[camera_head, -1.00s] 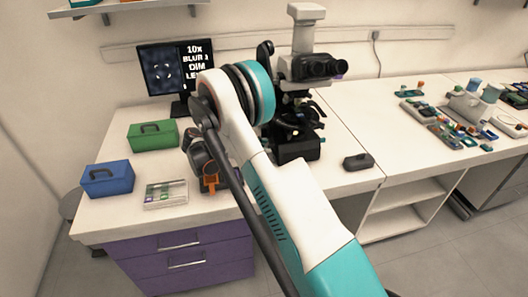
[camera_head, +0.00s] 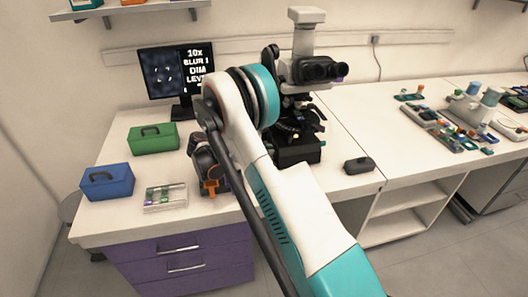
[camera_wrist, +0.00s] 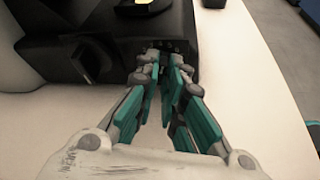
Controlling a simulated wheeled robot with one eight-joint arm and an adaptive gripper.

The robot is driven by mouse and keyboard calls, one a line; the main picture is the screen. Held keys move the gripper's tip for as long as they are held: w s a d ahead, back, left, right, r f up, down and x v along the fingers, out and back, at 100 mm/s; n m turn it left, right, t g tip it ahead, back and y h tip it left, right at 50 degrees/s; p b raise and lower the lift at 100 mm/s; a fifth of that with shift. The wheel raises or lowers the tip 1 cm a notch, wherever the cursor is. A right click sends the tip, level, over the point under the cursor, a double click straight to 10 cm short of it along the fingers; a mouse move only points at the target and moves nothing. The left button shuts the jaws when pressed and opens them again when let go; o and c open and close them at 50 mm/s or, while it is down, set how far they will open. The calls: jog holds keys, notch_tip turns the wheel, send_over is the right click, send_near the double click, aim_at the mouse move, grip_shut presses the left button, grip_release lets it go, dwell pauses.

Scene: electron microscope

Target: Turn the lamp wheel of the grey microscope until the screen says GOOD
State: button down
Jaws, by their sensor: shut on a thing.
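The grey microscope (camera_head: 316,70) stands on the bench behind my arm, with a black stage and base (camera_head: 297,150). The screen (camera_head: 160,72) at the back left shows a dim, blurred picture and reads 10x, BLUR, DIM and a line starting LEV; my arm covers part of its lower right. In the wrist view, my gripper (camera_wrist: 165,62) has its fingertips close together against the side of the black base (camera_wrist: 70,45). It is shut on the lamp wheel, which the fingertips mostly hide. A dark knob (camera_wrist: 97,57) sits left of the fingers on the base.
A green box (camera_head: 153,138), a blue box (camera_head: 107,182) and a slide tray (camera_head: 165,197) stand on the left of the bench. A small dark block (camera_head: 359,166) lies right of the microscope. Several small parts lie farther right. The bench front right is clear.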

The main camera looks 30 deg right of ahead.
jog(key=m+t+h, duration=0.1)
jog(key=m+t, duration=0.1)
jog(key=m, duration=0.1)
jog(key=shift+s+f, duration=0.1)
jog(key=shift+s, duration=0.1)
jog(key=shift+d, duration=0.1)
jog(key=c, duration=1.7)
grip_release()
jog(key=shift+d, duration=0.1)
jog(key=v, duration=1.2)
jog(key=shift+w, duration=0.1)
